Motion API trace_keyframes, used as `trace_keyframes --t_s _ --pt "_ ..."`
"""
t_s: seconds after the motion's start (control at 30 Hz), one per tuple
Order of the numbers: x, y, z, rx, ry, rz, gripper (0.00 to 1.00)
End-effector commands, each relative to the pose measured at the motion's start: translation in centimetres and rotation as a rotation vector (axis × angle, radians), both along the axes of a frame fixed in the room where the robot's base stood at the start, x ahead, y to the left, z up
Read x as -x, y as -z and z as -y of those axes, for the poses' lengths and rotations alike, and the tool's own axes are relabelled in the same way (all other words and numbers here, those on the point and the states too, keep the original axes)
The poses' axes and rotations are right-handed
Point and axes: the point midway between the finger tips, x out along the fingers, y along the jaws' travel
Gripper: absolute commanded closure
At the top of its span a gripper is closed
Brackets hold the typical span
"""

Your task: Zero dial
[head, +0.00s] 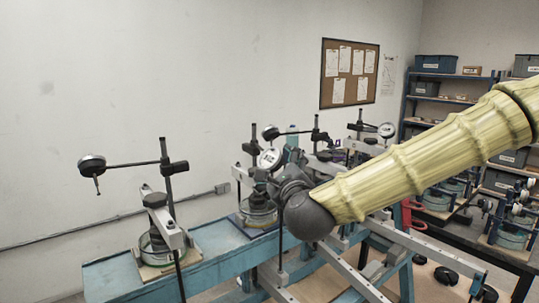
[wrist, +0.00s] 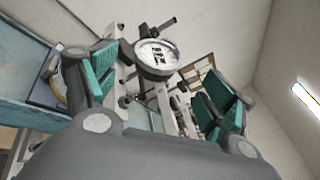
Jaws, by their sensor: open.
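A round dial gauge (wrist: 157,58) with a white face and dark rim shows between my fingers in the wrist view. In the head view this dial (head: 269,158) sits on the middle lever frame, just left of my gripper (head: 284,178). My gripper (wrist: 160,88) is open in the wrist view, its green-padded fingers apart to the left and right of the dial. I cannot tell whether either finger touches it. The needle's reading is too small to tell. My wrist hides part of the middle frame in the head view.
Another dial (head: 92,164) hangs on a stand at the left, and one (head: 387,130) stands behind to the right. A blue bench (head: 225,257) carries the frames. Shelves (head: 440,75) with bins stand at the back right. Open space lies before the left wall.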

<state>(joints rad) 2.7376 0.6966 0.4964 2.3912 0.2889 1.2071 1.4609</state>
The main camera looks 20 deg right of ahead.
Motion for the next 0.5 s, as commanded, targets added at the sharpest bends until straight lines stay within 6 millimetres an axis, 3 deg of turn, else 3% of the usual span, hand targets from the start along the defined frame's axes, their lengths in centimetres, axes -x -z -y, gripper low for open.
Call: trace_keyframes --t_s 0.3,0.5 --pt "-5.1 -0.2 0.5 0.003 0.002 -0.002 0.16" --pt "-7.3 -0.2 0.7 0.003 0.002 -0.002 0.16"
